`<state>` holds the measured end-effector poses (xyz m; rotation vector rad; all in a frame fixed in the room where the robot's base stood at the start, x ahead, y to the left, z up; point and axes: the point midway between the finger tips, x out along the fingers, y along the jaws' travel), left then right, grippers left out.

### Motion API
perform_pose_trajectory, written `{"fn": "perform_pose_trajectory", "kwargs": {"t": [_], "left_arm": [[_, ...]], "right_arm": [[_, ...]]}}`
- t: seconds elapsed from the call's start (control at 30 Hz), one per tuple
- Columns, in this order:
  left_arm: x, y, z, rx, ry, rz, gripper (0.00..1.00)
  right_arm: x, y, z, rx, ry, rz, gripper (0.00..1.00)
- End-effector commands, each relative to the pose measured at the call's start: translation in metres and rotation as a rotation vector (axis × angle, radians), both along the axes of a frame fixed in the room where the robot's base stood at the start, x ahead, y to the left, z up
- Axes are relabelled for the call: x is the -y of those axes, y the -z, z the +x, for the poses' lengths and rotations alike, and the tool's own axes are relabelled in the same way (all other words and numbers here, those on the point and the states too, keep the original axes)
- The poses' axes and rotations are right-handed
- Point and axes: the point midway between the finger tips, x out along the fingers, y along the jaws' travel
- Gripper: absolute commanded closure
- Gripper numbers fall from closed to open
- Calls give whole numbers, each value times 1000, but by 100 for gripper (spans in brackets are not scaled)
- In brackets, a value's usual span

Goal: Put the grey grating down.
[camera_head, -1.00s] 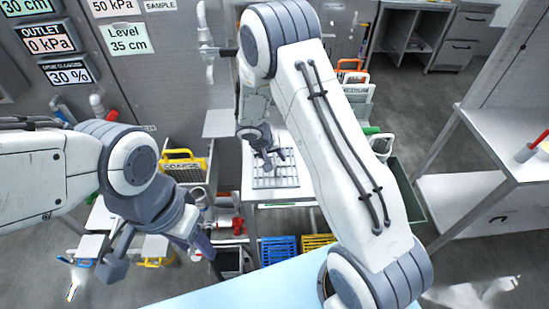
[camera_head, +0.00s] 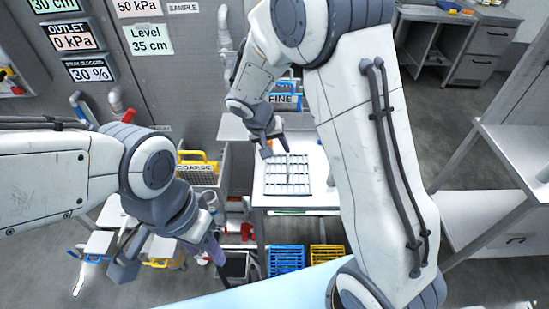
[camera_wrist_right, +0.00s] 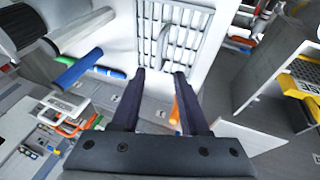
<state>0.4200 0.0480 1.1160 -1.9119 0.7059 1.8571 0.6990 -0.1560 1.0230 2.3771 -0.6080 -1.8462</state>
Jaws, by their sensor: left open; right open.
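The grey grating (camera_head: 287,175) lies flat on the white table (camera_head: 302,145) in the head view. A raised bar handle stands along its middle. In the right wrist view the grating (camera_wrist_right: 200,42) shows at the top, beyond my fingertips. My right gripper (camera_head: 274,149) is open and empty, just behind the grating's far edge and apart from its handle. Its two spread fingers (camera_wrist_right: 160,74) have nothing between them in the wrist view. My left gripper (camera_head: 170,263) is open and empty at the lower left, well away from the table.
A basket labelled COARSE with a yellow handle (camera_head: 200,173) stands left of the table. A basket labelled FINE (camera_head: 285,99) is behind it. Blue (camera_head: 286,258) and yellow (camera_head: 326,254) crates sit below its front edge. Grey shelving (camera_head: 500,215) stands at the right.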

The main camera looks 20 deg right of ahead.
Motion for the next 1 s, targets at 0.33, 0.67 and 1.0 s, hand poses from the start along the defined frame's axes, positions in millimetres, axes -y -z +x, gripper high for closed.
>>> {"fn": "perform_pose_trajectory", "kwargs": {"t": [0.33,0.67,1.0], "left_arm": [[0,0,0,0,0,0,50],[0,0,0,0,0,0,50],[0,0,0,0,0,0,50]], "right_arm": [[-76,-72,-142,-178,-422,140,56],[-106,-92,-271,-305,-846,317,56],[-108,-93,-279,-312,-878,331,56]]}}
